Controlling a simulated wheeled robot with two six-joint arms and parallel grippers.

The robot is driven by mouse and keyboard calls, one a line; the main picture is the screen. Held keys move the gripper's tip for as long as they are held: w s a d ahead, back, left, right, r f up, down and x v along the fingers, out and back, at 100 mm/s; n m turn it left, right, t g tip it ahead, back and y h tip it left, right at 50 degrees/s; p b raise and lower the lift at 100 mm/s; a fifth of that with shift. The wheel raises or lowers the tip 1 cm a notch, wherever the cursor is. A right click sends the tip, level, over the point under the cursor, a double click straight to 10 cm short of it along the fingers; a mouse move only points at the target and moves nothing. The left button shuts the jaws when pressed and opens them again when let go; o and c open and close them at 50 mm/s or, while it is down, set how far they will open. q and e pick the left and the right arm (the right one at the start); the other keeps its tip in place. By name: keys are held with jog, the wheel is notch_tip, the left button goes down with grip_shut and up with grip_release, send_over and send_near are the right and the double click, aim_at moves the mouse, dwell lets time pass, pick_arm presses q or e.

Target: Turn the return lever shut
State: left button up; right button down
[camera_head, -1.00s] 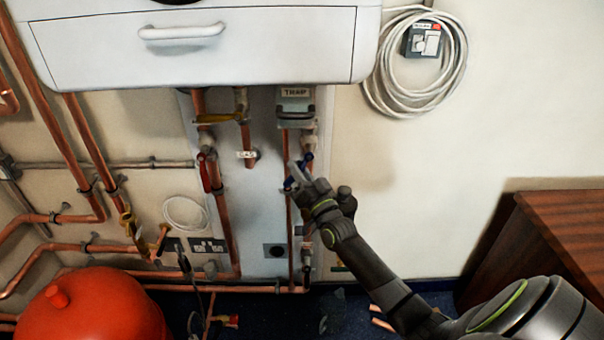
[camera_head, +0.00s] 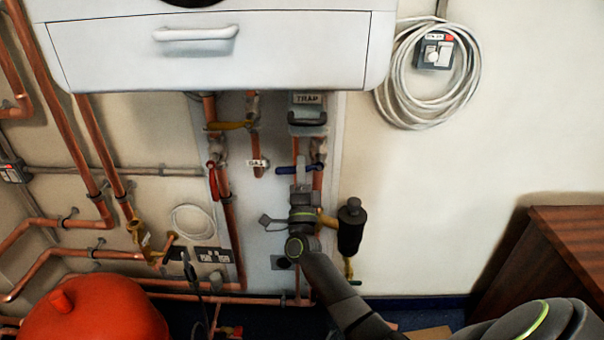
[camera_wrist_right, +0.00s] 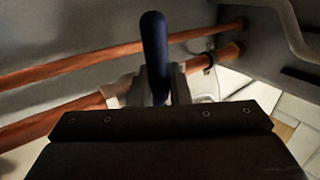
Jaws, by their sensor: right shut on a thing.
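The blue lever (camera_head: 299,168) lies crosswise over a copper pipe below the trap box, roughly level in the head view. My right gripper (camera_head: 301,180) comes up from below and is shut on this lever. In the right wrist view the blue lever (camera_wrist_right: 155,55) stands upright between the grey fingers (camera_wrist_right: 156,85). The part of the lever inside the jaws is hidden. My left gripper is in neither view.
A red lever (camera_head: 213,179) lies along the pipe to the left, below a yellow lever (camera_head: 229,125). A dark cylinder (camera_head: 350,228) with brass fittings is beside my right wrist. The white boiler (camera_head: 110,52) overhangs above.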

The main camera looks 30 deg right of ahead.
jog(key=shift+r+m+g+h, duration=0.1)
jog(key=shift+m+g+h, duration=0.3)
jog(key=shift+m+h, duration=0.4)
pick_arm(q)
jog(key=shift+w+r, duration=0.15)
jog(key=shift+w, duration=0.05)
pick_arm(e)
jog(key=shift+m, duration=0.3)
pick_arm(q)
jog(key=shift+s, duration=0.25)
pick_arm(e)
jog(key=shift+r+m+h, duration=0.2)
jog(key=shift+m+h, duration=0.1)
jog(key=shift+m, duration=0.1)
jog(key=c, duration=1.4)
grip_release()
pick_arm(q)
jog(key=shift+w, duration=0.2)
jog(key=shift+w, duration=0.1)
